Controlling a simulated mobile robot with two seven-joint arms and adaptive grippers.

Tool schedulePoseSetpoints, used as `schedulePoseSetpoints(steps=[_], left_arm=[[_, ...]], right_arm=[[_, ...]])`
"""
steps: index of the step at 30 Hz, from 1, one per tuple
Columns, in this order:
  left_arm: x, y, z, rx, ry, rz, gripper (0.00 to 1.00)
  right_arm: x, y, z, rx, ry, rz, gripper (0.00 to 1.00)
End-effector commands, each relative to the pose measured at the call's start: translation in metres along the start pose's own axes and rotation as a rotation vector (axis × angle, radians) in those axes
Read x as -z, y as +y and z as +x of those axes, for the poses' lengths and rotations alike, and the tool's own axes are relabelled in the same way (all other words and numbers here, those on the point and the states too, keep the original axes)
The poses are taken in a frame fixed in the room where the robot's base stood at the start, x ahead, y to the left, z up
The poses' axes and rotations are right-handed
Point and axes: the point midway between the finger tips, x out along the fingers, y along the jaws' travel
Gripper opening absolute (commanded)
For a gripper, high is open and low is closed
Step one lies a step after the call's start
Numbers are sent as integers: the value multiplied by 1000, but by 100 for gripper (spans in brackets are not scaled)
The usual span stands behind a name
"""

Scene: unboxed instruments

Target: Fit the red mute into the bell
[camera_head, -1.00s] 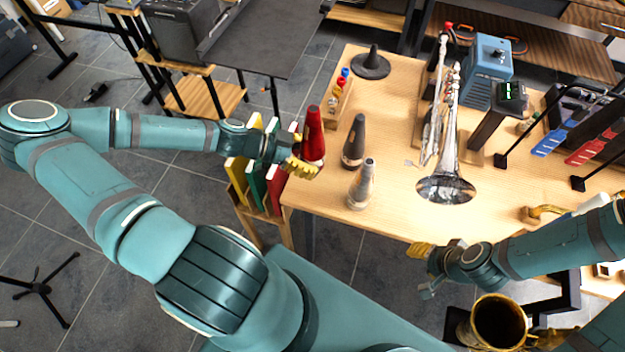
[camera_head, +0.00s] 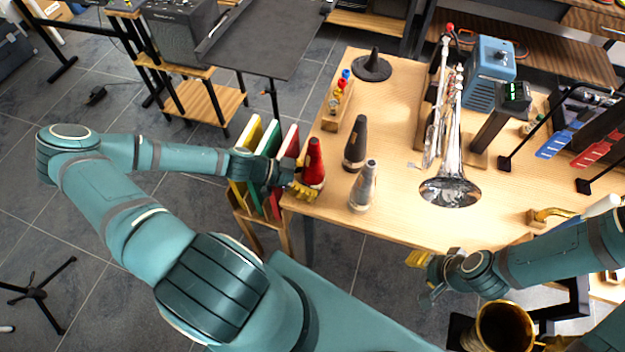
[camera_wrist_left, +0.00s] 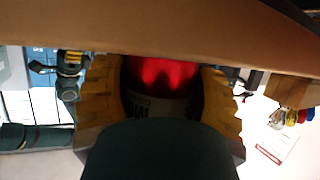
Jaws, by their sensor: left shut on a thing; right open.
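The red mute (camera_head: 315,163) is upright at the left edge of the table. My left gripper (camera_head: 303,190) is shut on its lower part. I cannot tell whether its base touches the tabletop. In the left wrist view the red mute (camera_wrist_left: 165,75) sits between the two yellow fingers (camera_wrist_left: 160,100). The silver trumpet's bell (camera_head: 450,192) faces the front of the table, well to the right of the mute, and is empty. My right gripper (camera_head: 425,268) is open and empty by the table's front edge.
A black mute (camera_head: 355,143) and a silver mute (camera_head: 363,186) stand between the red mute and the bell. A small wooden rack (camera_head: 333,124) is behind the red mute. Coloured books (camera_head: 262,165) stand left of the table. A blue box (camera_head: 489,72) is at the back.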

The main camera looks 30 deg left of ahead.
Motion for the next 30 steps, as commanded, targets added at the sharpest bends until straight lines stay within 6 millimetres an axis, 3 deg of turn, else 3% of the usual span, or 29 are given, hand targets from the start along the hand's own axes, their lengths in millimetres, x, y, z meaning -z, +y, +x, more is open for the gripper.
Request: schedulePoseSetpoints(steps=[8, 9, 11, 25, 30], left_arm=[[-1, 0, 0, 0, 0, 1, 21], [-2, 0, 0, 0, 0, 1, 70], [-1, 0, 0, 0, -1, 1, 91], [-4, 0, 2, -1, -1, 1, 94], [-2, -2, -32, 6, -3, 0, 94]], right_arm=[[0, 0, 1, 0, 0, 0, 47], [0, 0, 1, 0, 0, 0, 47], [0, 0, 1, 0, 0, 0, 47], [-1, 1, 3, 0, -3, -1, 47], [1, -1, -4, 0, 1, 0, 47]])
